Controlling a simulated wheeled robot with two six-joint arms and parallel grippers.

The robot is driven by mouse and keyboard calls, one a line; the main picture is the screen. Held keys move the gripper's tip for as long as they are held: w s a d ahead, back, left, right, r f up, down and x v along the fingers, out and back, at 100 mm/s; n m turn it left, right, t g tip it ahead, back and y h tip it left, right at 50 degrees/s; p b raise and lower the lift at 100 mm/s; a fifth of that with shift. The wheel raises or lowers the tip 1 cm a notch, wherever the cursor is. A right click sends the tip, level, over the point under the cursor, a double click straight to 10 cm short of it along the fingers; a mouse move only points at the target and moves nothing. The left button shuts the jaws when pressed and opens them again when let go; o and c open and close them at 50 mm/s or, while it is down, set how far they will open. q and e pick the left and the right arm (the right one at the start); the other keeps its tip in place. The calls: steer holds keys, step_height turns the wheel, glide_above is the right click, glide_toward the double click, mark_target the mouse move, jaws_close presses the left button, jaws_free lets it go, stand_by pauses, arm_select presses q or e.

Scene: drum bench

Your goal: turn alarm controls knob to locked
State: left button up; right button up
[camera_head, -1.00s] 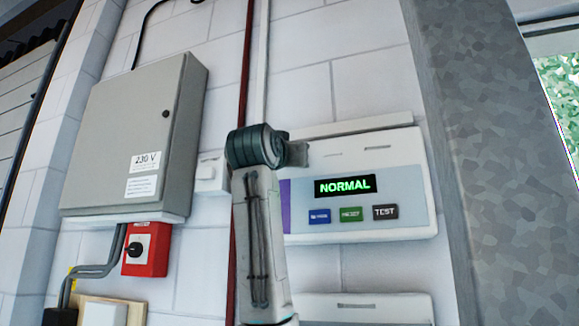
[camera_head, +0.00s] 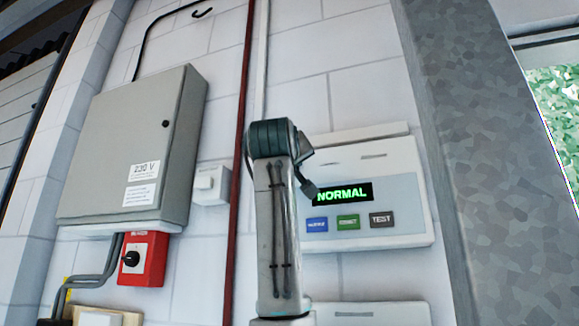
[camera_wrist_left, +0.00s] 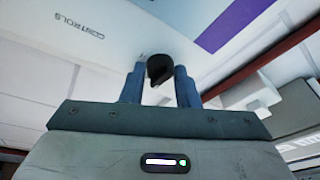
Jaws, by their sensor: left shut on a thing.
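The alarm controls panel (camera_head: 400,190) is a white box on the wall with a green NORMAL display and three buttons in the head view. My arm covers its left part, so the knob is hidden there. The left wrist view shows a black knob (camera_wrist_left: 160,66) on the pale panel face (camera_wrist_left: 105,60), with the word CONTROLS appearing upside down to its left. My left gripper (camera_wrist_left: 158,80) has its two blue fingers on either side of the knob, shut on it. The knob's position marks cannot be read. My right gripper is in neither view.
A grey 230 V cabinet (camera_head: 135,145) and a red switch box with a black knob (camera_head: 143,260) are on the wall to the left. A grey metal column (camera_head: 455,130) stands close to the panel's right.

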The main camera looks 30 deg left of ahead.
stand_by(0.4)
arm_select(q)
steer(key=o, duration=0.7)
steer(key=shift+s, duration=0.1)
steer(key=b+v, duration=0.6)
steer(key=v, duration=0.4)
steer(key=shift+s+d, duration=0.2)
steer(key=shift+s, duration=0.05)
steer(key=shift+f, duration=0.1)
